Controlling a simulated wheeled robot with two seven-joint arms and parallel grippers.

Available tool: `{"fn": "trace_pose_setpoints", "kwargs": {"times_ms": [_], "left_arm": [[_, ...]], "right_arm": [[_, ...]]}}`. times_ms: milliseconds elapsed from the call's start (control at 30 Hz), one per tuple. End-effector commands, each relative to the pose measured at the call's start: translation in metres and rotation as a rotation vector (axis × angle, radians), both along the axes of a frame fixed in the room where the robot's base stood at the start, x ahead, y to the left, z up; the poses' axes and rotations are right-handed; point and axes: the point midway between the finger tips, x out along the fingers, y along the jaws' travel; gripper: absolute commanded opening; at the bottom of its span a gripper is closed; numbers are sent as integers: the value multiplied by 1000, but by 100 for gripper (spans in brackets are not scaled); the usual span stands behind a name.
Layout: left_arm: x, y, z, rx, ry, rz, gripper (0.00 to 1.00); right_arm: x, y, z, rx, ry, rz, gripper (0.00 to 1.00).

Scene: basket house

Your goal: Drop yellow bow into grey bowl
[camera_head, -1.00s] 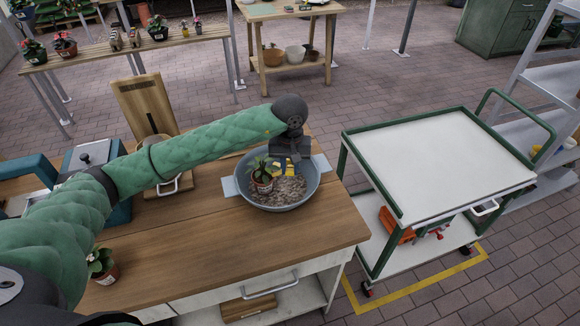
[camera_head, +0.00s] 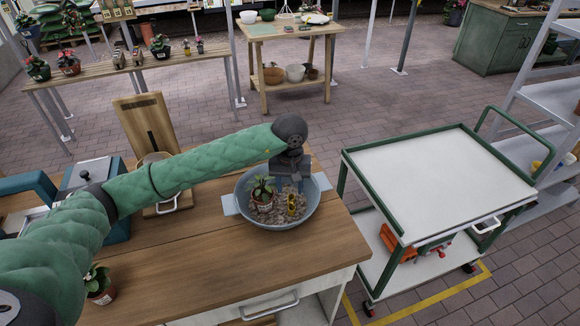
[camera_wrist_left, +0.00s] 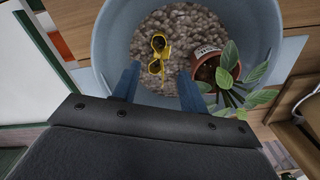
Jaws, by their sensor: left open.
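The grey bowl (camera_head: 243,207) stands on the wooden table and holds gravel. The yellow bow (camera_head: 292,206) lies on the gravel in the right part of the bowl. The bow also shows in the left wrist view (camera_wrist_left: 159,54), beyond and between the fingertips and apart from them. My left gripper (camera_head: 291,183) is over the bowl, pointing down, with its jaws open and empty; its two blue fingers (camera_wrist_left: 158,84) show in the left wrist view. My right gripper is not in view.
A potted plant (camera_head: 262,194) stands in the bowl beside the bow, close to one finger in the left wrist view. Another plant (camera_head: 99,284) stands at the table's left. A white-topped green cart (camera_head: 435,180) is to the right.

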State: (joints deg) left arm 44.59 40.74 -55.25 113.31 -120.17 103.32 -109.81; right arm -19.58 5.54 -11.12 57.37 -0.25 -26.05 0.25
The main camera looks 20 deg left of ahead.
Motion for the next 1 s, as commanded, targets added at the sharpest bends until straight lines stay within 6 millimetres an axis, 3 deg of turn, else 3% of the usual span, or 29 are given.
{"fn": "trace_pose_setpoints", "kwargs": {"times_ms": [367, 467, 567, 767, 1000], "left_arm": [[0, 0, 11, -1, 1, 0, 43], [1, 0, 14, -1, -2, 0, 43], [1, 0, 20, -2, -1, 1, 43], [1, 0, 36, 0, -3, -1, 43], [1, 0, 64, -1, -3, 0, 43]], "right_arm": [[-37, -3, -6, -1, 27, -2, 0], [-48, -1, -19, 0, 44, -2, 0], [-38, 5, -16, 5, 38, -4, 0], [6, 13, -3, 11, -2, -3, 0], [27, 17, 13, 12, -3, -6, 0]]}}
